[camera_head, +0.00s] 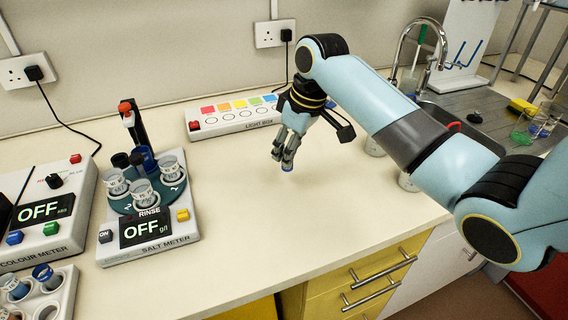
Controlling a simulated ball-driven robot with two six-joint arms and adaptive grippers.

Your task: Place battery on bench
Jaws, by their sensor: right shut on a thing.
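My right gripper (286,158) is above the middle of the cream bench (310,213), fingers pointing down. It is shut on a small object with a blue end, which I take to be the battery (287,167). Most of the battery is hidden between the fingers. Its blue end shows just below the fingertips, close to the bench top; I cannot tell whether it touches. My left gripper is not in view.
The salt meter (150,244) with cups stands left, beside the colour meter (45,212) and a cup rack (62,295). The light box (232,121) lies behind the gripper. A sink tap (437,50) and glassware (540,125) are at right. The bench front is clear.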

